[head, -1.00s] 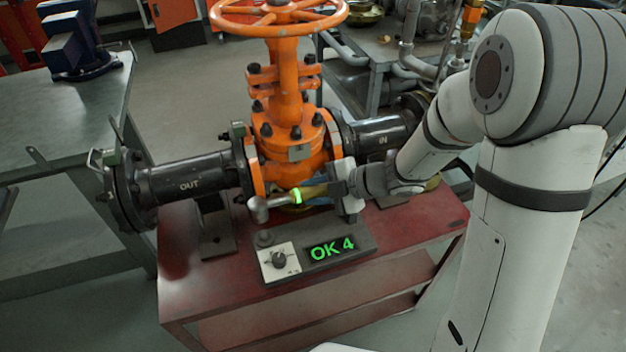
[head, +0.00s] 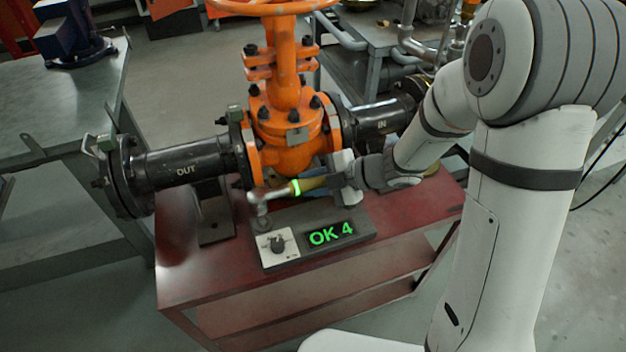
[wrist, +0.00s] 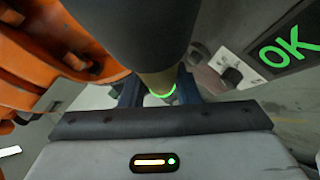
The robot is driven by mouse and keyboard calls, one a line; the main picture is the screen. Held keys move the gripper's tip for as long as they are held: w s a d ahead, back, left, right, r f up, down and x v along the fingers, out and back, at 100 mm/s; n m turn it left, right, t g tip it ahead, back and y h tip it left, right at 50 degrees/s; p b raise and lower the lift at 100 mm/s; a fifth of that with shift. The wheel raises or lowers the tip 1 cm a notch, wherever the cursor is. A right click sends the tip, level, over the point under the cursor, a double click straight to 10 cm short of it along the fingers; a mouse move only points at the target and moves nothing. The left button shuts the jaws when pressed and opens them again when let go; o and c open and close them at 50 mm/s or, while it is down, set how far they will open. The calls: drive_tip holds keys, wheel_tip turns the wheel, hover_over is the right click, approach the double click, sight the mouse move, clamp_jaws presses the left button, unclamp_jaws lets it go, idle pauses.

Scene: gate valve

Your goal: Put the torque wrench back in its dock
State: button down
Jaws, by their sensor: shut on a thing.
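My gripper (head: 340,176) is shut on the torque wrench (head: 314,183), on its yellowish handle. The wrench lies roughly level, its metal head at the left and a green glowing ring near the head. The head is just above the round post at the back left of the dock (head: 345,214); I cannot tell whether they touch. The dock is a dark base with a white knob panel and a display reading "OK 4". In the wrist view the wrench (wrist: 158,82) runs away between the jaws, its dark near end filling the top middle.
The orange gate valve (head: 290,125) with black pipes stands close behind the wrench. The red bench (head: 185,275) carries valve and dock; its front left top is clear. A grey table (head: 60,115) stands at the left.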

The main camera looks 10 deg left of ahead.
drive_tip(key=b, duration=0.3)
hover_over(313, 213)
drive_tip(key=shift+w+f, duration=0.1)
drive_tip(key=shift+f, duration=2.4)
drive_tip(key=c, duration=1)
unclamp_jaws()
drive_tip(key=p+v, duration=0.1)
drive_tip(key=v, duration=0.6)
drive_tip(key=shift+d+r, duration=0.2)
drive_tip(key=shift+d, duration=0.1)
